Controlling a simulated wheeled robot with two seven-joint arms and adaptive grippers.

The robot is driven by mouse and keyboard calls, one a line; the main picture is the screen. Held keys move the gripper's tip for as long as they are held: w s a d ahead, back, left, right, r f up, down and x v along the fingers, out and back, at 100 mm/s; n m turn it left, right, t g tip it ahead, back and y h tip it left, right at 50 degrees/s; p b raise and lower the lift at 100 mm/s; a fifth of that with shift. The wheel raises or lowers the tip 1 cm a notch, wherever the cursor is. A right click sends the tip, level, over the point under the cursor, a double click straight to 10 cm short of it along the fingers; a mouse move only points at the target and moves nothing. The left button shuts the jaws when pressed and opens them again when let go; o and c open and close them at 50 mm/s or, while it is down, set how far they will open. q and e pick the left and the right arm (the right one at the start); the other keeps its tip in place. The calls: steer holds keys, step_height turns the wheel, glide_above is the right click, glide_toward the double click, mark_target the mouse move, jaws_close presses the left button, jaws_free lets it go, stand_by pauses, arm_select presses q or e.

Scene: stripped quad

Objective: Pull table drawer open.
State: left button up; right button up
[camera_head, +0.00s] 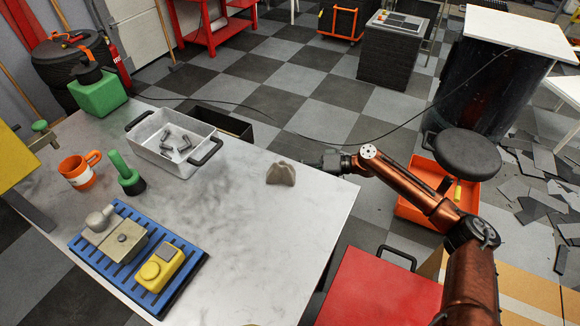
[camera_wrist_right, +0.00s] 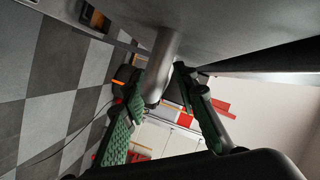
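The grey-white table (camera_head: 235,235) fills the left and middle of the head view. A dark, open-topped box shape (camera_head: 222,123) shows just beyond its far edge, behind the white bin; I cannot tell whether it is the table drawer. My right gripper (camera_head: 328,162) is at the table's far right edge, partly hidden. In the right wrist view, a grey rounded bar (camera_wrist_right: 163,65), apparently a handle, lies between the green-padded fingertips of the right gripper (camera_wrist_right: 160,80). Whether both fingers touch it is unclear. My left gripper is not in view.
On the table are a white bin (camera_head: 172,138) with grey parts, a blue tray (camera_head: 140,262), an orange mug (camera_head: 78,171), a green-handled tool (camera_head: 128,180) and a brown block (camera_head: 281,174). A red cabinet (camera_head: 380,290) and orange crate (camera_head: 420,205) stand right of the table.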

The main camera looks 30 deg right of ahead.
steer(key=shift+c, duration=0.7)
jaws_close()
